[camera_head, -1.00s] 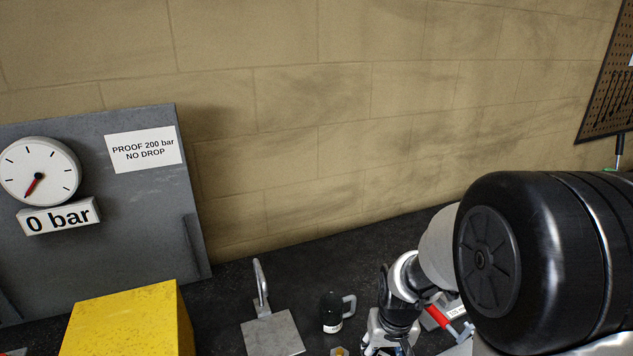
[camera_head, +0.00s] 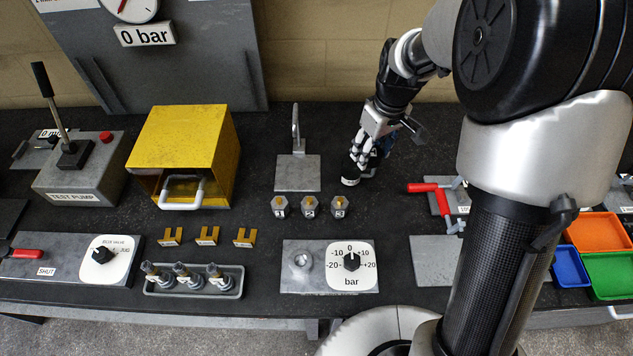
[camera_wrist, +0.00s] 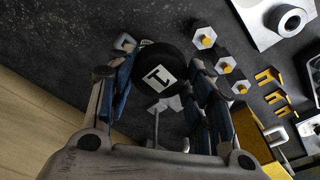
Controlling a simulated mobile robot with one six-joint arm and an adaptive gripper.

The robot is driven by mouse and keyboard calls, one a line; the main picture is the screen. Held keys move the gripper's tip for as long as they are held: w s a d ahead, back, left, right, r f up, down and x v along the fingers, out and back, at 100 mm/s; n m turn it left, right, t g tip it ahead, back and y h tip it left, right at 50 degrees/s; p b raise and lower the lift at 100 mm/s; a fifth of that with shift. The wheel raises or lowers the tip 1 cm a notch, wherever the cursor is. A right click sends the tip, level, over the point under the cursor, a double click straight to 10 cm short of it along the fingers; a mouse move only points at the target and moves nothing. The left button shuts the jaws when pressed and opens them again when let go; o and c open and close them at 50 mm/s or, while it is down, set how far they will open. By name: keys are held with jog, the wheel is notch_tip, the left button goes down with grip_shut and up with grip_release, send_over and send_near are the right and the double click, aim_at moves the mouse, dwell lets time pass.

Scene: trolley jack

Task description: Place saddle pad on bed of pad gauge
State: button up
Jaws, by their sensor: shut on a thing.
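My gripper (camera_head: 358,166) is in the centre right of the head view, low over the bench, its fingers around a black round thing. This black thing (camera_wrist: 162,72) shows in the wrist view between the fingers, with a white square label bearing a dark mark. It may be the saddle pad; nothing readable names it. In the head view mostly its white label (camera_head: 350,181) shows, low by the fingertips. Whether it touches the bench is unclear. To its left is a bare grey plate (camera_head: 297,174) with an upright hooked arm, perhaps the pad gauge and its bed.
Several hexagonal pieces with yellow centres (camera_head: 310,207) stand in front of the plate. A bar dial block (camera_head: 290,284) is nearer. A yellow open box (camera_head: 185,140) stands left. A red-handled tool (camera_head: 430,188) and coloured bins (camera_head: 597,232) lie right.

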aim_at(358, 201)
jog(key=shift+a+f, duration=0.1)
jog(key=shift+f, duration=0.25)
notch_tip(358, 201, down, 19)
jog(key=b, duration=0.4)
jog(key=shift+w+a, duration=0.1)
jog(key=shift+f, duration=0.15)
jog(key=o, duration=0.9)
